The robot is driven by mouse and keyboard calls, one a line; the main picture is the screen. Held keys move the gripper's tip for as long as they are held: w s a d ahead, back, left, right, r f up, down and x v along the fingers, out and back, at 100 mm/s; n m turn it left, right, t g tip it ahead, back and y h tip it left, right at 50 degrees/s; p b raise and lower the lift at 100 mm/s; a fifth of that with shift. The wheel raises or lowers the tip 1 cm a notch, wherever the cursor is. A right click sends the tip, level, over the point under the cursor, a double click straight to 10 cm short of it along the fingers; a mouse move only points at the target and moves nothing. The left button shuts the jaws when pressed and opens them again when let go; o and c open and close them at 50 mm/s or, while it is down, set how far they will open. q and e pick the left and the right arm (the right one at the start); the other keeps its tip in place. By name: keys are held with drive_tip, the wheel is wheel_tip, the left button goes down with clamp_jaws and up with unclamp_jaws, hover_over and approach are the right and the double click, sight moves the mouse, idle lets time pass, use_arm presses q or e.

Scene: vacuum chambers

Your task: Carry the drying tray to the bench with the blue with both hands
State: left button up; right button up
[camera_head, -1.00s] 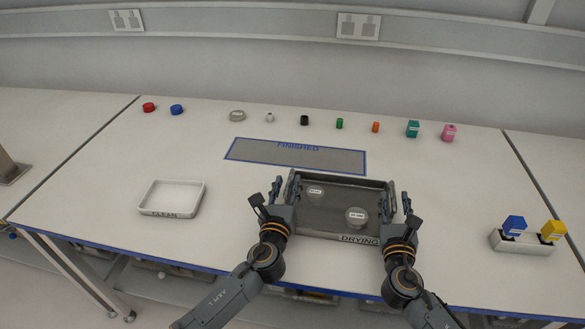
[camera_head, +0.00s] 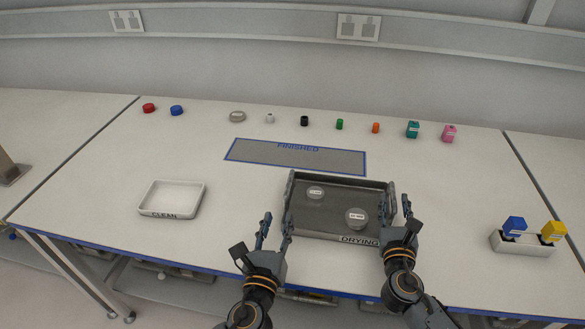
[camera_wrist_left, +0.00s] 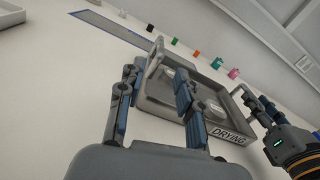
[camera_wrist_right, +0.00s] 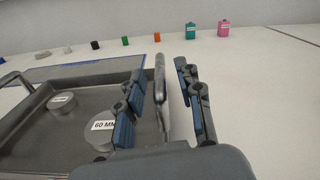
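The grey drying tray (camera_head: 340,236) stands on the bench (camera_head: 230,220), which has a blue front edge. It holds two round grey pieces, one (camera_head: 315,192) at the back left and one (camera_head: 356,218) labelled "60 MM" at the front right. My left gripper (camera_head: 275,232) is open at the tray's front left corner, its fingers apart; the left handle (camera_wrist_left: 155,56) shows beyond and between them. My right gripper (camera_head: 400,222) is open at the right side. Its fingers stand either side of the right handle (camera_wrist_right: 161,95), with gaps showing.
A white tray marked CLEAN (camera_head: 172,199) stands to the left. A blue-bordered mat marked FINISHED (camera_head: 295,156) lies behind the drying tray. Several small coloured items line the back. A white holder (camera_head: 520,243) with blue and yellow pieces stands at the right.

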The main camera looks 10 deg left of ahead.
drive_tip(key=s, duration=1.1)
drive_tip(key=shift+s+d, duration=0.2)
drive_tip(key=shift+s, duration=0.05)
